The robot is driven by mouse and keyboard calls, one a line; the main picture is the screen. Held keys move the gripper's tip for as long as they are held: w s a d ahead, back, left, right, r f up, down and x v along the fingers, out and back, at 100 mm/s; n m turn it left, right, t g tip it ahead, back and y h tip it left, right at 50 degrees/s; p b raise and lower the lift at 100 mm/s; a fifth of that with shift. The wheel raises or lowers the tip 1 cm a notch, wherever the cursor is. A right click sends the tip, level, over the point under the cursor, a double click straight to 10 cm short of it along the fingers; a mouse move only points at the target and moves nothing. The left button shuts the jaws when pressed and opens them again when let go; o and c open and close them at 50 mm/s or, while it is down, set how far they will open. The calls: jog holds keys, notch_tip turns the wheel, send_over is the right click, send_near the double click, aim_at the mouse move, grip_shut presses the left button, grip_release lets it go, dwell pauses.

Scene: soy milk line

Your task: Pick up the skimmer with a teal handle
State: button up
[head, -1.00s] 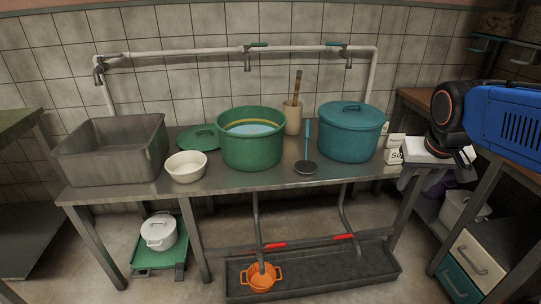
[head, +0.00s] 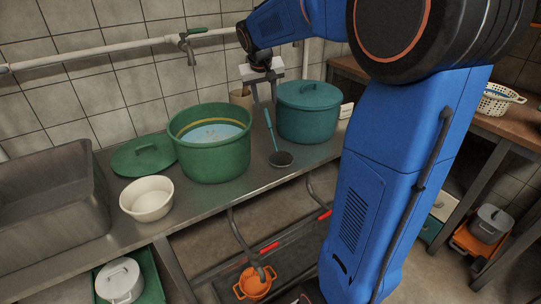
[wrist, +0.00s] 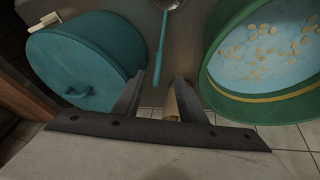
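The skimmer (head: 271,130) has a thin teal handle and a dark round head. It is on the metal table between the green pot (head: 212,158) and the teal lidded pot (head: 308,122), with its head toward the table's front edge. My gripper (head: 264,97) is open and empty over the handle's far end. In the wrist view my gripper (wrist: 158,80) has its two fingers apart, with the skimmer's handle (wrist: 160,55) showing between them. The skimmer's head is cut by the top edge there. No contact between fingers and handle is visible.
The green pot holds pale liquid with floating beans. A beige utensil holder (head: 240,97) stands behind, near the gripper. A green lid (head: 143,157) and white bowl (head: 146,199) are to the left. A tap pipe (head: 120,46) runs along the wall.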

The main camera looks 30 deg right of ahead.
aim_at(269, 123)
jog(key=x, duration=1.5)
jog(key=shift+d+f, duration=0.1)
jog(key=shift+f, duration=0.15)
grip_shut()
